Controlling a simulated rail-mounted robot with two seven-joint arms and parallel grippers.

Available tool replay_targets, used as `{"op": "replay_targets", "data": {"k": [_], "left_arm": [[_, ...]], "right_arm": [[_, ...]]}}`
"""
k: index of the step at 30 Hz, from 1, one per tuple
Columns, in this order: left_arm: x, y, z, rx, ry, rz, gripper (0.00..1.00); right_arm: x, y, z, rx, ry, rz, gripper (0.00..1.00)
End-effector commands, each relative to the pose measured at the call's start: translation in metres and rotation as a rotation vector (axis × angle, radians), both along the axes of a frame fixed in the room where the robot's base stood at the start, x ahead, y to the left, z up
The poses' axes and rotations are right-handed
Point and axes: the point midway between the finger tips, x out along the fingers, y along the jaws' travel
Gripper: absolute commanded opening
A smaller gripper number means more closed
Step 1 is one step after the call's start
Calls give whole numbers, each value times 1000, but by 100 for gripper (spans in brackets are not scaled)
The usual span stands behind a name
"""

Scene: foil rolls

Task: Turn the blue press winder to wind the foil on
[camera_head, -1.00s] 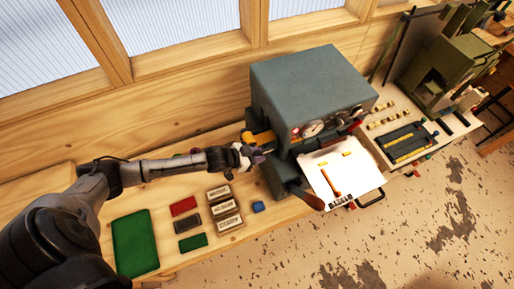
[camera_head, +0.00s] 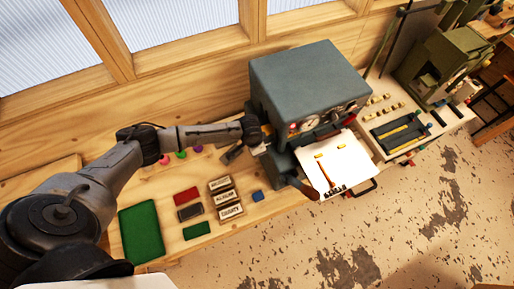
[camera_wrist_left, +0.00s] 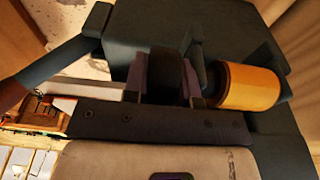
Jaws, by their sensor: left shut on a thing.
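The blue-grey press (camera_head: 305,80) stands on the bench in the head view. My left gripper (camera_wrist_left: 167,80) is at the press's left side, with its purple-padded fingers either side of a dark, rounded winder (camera_wrist_left: 168,70). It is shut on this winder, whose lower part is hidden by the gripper. A gold foil roll (camera_wrist_left: 248,86) sits just right of the fingers in the wrist view, against the dark press body. In the head view, my forearm hides most of the winder and roll. My right gripper is not in view.
A dark lever with a brown handle (camera_head: 309,193) sticks out at the press's front left. A white sheet (camera_head: 335,160) lies before the press. Type blocks (camera_head: 224,197), coloured pads and a green mat (camera_head: 141,233) lie on the bench to the left.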

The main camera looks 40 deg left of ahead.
Motion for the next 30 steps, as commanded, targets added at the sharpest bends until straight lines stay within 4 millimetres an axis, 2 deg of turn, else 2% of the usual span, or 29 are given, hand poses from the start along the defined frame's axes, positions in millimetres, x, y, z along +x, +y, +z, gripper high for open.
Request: {"op": "replay_targets", "data": {"k": [12,30], "left_arm": [[0,0,-2,110,232,0,2],[-1,1,-3,144,301,0,2]], "right_arm": [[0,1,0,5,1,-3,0],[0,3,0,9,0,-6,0]]}}
